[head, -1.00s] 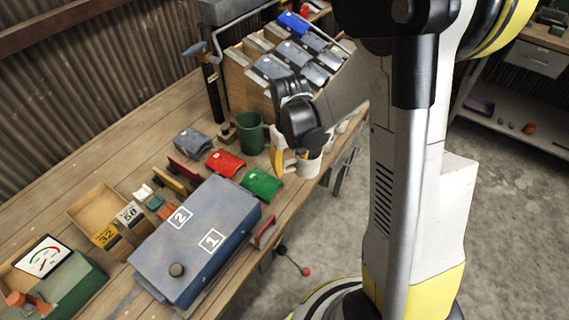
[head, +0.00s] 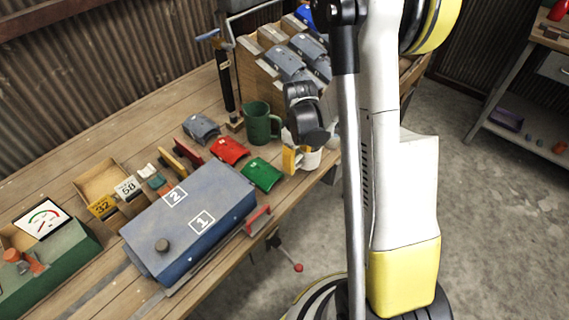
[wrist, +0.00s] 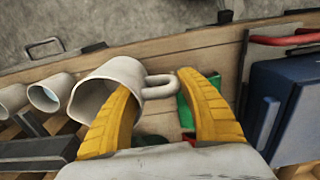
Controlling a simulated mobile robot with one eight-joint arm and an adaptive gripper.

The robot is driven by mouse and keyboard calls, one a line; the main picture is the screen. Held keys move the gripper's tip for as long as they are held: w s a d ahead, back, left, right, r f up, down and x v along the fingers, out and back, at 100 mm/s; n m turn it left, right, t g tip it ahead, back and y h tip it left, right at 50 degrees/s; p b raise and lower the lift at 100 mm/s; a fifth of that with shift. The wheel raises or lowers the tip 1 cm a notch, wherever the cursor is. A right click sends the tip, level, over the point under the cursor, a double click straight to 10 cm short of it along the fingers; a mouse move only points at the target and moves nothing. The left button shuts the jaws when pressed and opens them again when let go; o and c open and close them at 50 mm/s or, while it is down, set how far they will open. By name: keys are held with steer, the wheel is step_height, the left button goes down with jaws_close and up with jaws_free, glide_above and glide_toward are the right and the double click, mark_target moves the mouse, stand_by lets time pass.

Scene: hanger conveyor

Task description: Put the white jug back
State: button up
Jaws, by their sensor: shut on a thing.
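The white jug (wrist: 105,85) fills the left middle of the wrist view, its handle pointing right. In the head view only part of the jug (head: 311,159) shows, below my wrist, near the front edge of the bench. My gripper (wrist: 158,86) has its two yellow fingers around the handle side, one finger against the jug's body and the other at the handle's end. It is shut on the jug. The exact finger contact and the jug's base are partly hidden, so I cannot tell whether it touches the bench.
A green mug (head: 258,124) stands just left of my wrist. Red (head: 231,149) and green (head: 262,174) curved pieces and a blue box (head: 190,222) lie further left. Small white cups (wrist: 49,94) sit beside the jug. A wooden rack (head: 258,62) stands behind.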

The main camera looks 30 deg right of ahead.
steer(key=w, duration=0.2)
steer(key=w+a, duration=0.1)
steer(key=w, duration=0.1)
steer(key=shift+a, duration=0.2)
steer(key=f+b, duration=0.2)
steer(key=f, duration=0.1)
steer(key=shift+w+a+f+b, duration=0.15)
steer(key=shift+w+b, duration=0.2)
steer(key=shift+w, duration=0.05)
steer(key=shift+f, duration=0.1)
steer(key=shift+f, duration=0.2)
steer(key=o, duration=1.4)
steer(key=shift+r, duration=0.1)
steer(key=shift+r, duration=0.1)
